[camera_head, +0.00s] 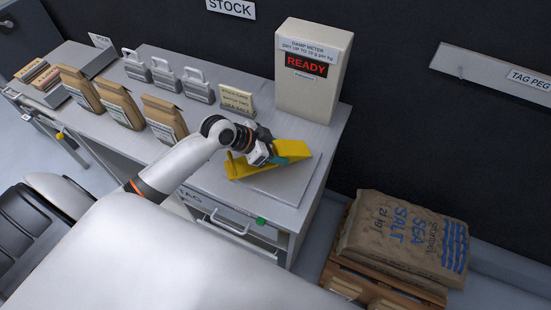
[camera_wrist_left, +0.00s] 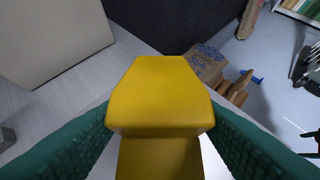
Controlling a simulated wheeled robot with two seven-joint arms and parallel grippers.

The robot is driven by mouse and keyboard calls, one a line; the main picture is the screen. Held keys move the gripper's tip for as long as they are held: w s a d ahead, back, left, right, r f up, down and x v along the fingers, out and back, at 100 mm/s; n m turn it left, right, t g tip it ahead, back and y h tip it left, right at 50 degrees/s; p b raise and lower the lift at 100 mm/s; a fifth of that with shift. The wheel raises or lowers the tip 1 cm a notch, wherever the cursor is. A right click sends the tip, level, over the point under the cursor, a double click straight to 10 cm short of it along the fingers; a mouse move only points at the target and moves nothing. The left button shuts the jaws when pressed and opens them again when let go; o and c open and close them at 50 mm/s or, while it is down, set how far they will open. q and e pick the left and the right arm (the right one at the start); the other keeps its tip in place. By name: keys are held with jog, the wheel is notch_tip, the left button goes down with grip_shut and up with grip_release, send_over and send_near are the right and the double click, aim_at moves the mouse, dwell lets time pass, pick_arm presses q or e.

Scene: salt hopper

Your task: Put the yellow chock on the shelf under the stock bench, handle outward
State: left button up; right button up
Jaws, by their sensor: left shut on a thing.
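The yellow chock (camera_head: 252,164) is at the right end of the stock bench (camera_head: 215,185), over a flat grey plate (camera_head: 285,185). My left gripper (camera_head: 279,155) is shut on it from above. In the left wrist view the chock (camera_wrist_left: 160,95) sits between the two green finger pads, filling the middle. I cannot tell whether it touches the plate. The shelf under the bench is mostly hidden by my arm and body; an open-looking drawer front with a handle (camera_head: 228,224) shows below the top. My right gripper is not in view.
A damp meter (camera_head: 312,75) reading READY stands behind the chock. Paper bags (camera_head: 164,118) and grey weights (camera_head: 197,85) line the bench to the left. A sea salt sack (camera_head: 405,240) lies on a wooden pallet at the right. Floor shows between bench and pallet.

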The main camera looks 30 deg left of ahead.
pick_arm(q)
notch_tip(320, 180, up, 5)
jog(key=shift+f, duration=0.1)
jog(key=shift+d, duration=0.25)
jog(key=d+r+n+t+y, duration=0.1)
jog(key=d+r+n, duration=0.1)
jog(key=d+r, duration=0.3)
notch_tip(320, 180, up, 7)
jog(key=n+t+y, duration=0.1)
jog(key=n+y, duration=0.4)
jog(key=n, duration=0.1)
send_over(278, 149)
jog(key=s+d, duration=0.3)
jog(key=d, duration=0.1)
jog(key=shift+f, duration=0.2)
jog(key=shift+w+a, duration=0.1)
